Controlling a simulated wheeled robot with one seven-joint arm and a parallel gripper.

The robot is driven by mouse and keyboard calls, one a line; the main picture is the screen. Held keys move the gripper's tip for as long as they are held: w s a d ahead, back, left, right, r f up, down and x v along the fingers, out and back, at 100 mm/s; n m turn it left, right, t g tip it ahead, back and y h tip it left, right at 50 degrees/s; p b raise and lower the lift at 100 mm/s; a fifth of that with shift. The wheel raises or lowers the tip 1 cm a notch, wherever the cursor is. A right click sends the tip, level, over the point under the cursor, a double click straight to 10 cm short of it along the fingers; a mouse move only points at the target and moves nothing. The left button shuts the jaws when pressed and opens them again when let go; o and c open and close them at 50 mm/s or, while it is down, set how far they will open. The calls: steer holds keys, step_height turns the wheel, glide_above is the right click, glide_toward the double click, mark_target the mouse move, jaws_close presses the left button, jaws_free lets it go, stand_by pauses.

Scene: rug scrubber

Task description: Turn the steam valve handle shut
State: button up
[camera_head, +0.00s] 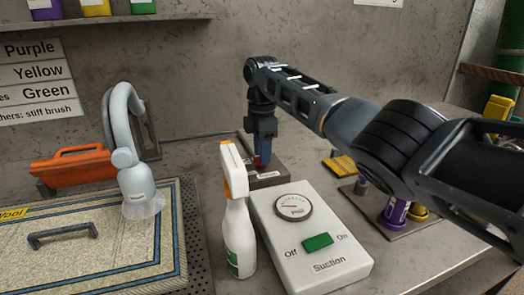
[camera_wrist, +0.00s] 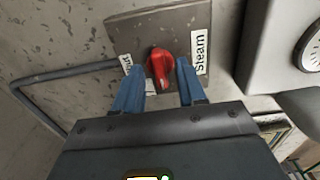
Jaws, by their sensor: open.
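The red steam valve handle (camera_wrist: 161,67) sits on a grey metal plate (camera_wrist: 185,22) in the wrist view, between a "Steam" label (camera_wrist: 201,52) on the right and a partly hidden label (camera_wrist: 126,66) on the left. My gripper (camera_wrist: 160,78) is open, with its blue fingers on either side of the handle. I cannot tell if they touch it. In the head view my gripper (camera_head: 262,150) points down over the valve box (camera_head: 268,178) behind the suction box, and only a bit of the red handle (camera_head: 259,163) shows.
A white spray bottle (camera_head: 236,225) and the white suction box (camera_head: 320,255) stand in front of the valve. A hose with a nozzle (camera_head: 138,185), an orange tool (camera_head: 72,164) and a rug (camera_head: 95,265) are at left.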

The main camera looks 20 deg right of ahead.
steer(key=shift+f, duration=0.15)
steer(key=shift+c, duration=0.3)
jaws_close()
